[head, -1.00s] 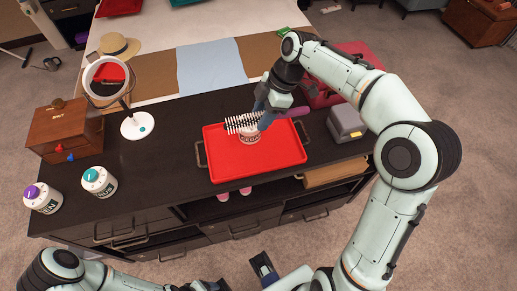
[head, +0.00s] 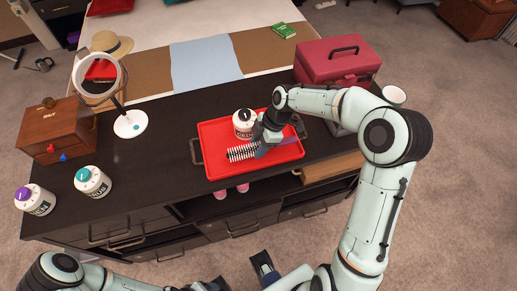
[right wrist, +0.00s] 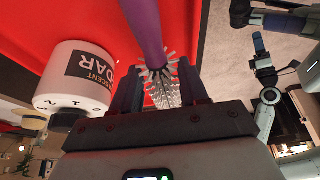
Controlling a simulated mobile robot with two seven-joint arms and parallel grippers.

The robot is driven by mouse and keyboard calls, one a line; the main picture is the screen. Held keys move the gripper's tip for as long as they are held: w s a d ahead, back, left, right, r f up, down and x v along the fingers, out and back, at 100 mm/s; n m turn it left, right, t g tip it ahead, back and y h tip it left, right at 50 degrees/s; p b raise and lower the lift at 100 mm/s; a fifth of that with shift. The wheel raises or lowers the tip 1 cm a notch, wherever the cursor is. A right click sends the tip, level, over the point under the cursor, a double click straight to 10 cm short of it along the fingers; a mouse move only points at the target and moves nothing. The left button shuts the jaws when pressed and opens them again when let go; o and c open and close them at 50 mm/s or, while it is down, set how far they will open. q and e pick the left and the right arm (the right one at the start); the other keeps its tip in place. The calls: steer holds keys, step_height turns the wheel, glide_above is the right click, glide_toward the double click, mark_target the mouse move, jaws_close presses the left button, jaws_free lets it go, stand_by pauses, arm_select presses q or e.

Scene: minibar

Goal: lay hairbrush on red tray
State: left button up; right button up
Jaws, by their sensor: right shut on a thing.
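The hairbrush has white bristles (head: 243,151) and a purple handle, which shows clearly in the right wrist view (right wrist: 143,25). My right gripper (head: 260,148) is shut on it near where the bristles meet the handle. The brush is roughly level, low over the front half of the red tray (head: 225,172); I cannot tell whether it touches. The tray lies on the dark counter. My left gripper (head: 240,274) is at the bottom edge of the head view, fingers apart and empty, partly cut off.
A white jar with a black lid (head: 244,123) stands on the tray behind the brush; it also shows in the right wrist view (right wrist: 75,80). A red case (head: 338,62) stands behind right. A round mirror (head: 98,75), wooden box (head: 58,130) and two jars (head: 92,181) stand left.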

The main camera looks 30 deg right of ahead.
steer(key=shift+f, duration=1.4)
steer(key=shift+f, duration=0.1)
steer(key=o, duration=0.8)
steer(key=shift+d+r, duration=0.1)
steer(key=shift+r, duration=0.2)
steer(key=p+v, duration=0.1)
steer(key=v, duration=1)
steer(key=shift+s+d+r, duration=0.1)
steer(key=shift+d+r, duration=0.1)
steer(key=shift+r, duration=0.1)
